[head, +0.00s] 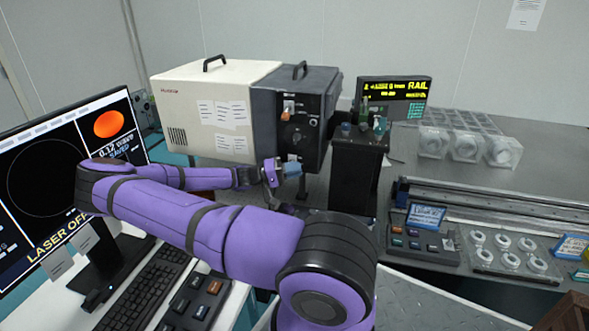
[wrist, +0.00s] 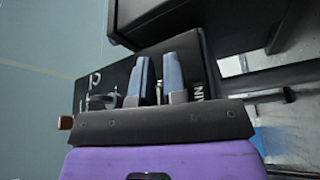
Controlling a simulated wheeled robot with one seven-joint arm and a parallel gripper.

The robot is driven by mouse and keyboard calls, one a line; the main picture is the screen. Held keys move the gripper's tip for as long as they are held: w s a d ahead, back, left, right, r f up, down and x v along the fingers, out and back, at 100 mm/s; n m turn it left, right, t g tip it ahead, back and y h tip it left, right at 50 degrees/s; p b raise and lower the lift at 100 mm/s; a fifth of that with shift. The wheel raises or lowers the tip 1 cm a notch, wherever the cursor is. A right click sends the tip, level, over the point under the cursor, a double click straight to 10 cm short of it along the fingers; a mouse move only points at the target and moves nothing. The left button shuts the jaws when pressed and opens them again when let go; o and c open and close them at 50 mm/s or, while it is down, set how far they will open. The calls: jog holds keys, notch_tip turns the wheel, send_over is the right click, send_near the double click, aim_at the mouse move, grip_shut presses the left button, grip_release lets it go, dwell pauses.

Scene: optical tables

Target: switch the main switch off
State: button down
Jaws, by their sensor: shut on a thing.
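In the wrist view a thin metal lever (wrist: 158,93), which looks like the main switch, stands between the two blue finger pads of my gripper (wrist: 159,80). My gripper is shut on it. White lettering, partly hidden by a finger and reading like the end of "MAIN", is on the black panel (wrist: 203,62) beside it. In the head view my gripper (head: 291,169) is at the lower front of a dark unit (head: 322,82). The switch lever cannot be made out there. Whether the lever is up or down cannot be told.
An orange switch (head: 288,106) is higher on the dark unit. A cream housing (head: 185,85) adjoins it at left, and a black post (head: 357,175) stands close at right. The monitor (head: 65,180) reads "LASER OFF". A rail (head: 490,200) lies farther right.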

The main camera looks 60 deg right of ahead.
jog(key=shift+f+m+g, duration=0.25)
jog(key=shift+m+g, duration=0.15)
jog(key=shift+m, duration=0.5)
jog(key=c, duration=1.5)
grip_release()
jog(key=shift+o, duration=0.2)
jog(key=shift+d, duration=0.1)
jog(key=shift+w, duration=0.1)
jog(key=v, duration=1)
jog(key=shift+w+a, duration=0.25)
jog(key=shift+a, duration=0.05)
jog(key=shift+f, duration=0.1)
